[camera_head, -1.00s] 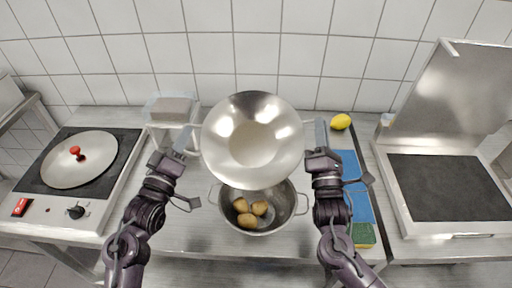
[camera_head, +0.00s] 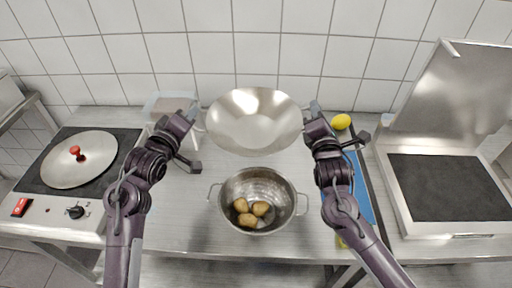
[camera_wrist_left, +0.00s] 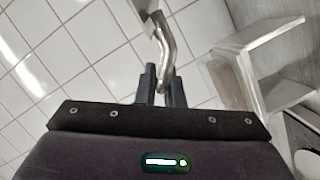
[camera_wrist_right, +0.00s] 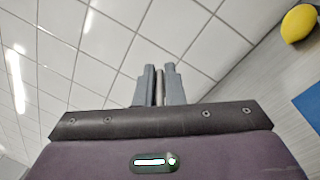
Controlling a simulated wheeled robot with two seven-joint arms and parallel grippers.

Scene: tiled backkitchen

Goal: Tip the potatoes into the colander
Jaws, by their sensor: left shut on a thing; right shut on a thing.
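A steel colander (camera_head: 285,218) stands on the counter with several potatoes (camera_head: 247,220) inside. A wide steel bowl (camera_head: 255,130) is held behind the colander, above the counter; its visible inside looks empty. My left gripper (camera_head: 194,112) is shut on the bowl's left handle, and the handle shows between the fingers in the left wrist view (camera_wrist_left: 161,85). My right gripper (camera_head: 312,112) is shut on the bowl's right side; a thin metal piece shows between its fingers in the right wrist view (camera_wrist_right: 160,85).
A lemon (camera_head: 341,122) and a blue mat (camera_head: 362,190) lie to the right. A pale container (camera_head: 165,105) stands behind my left gripper.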

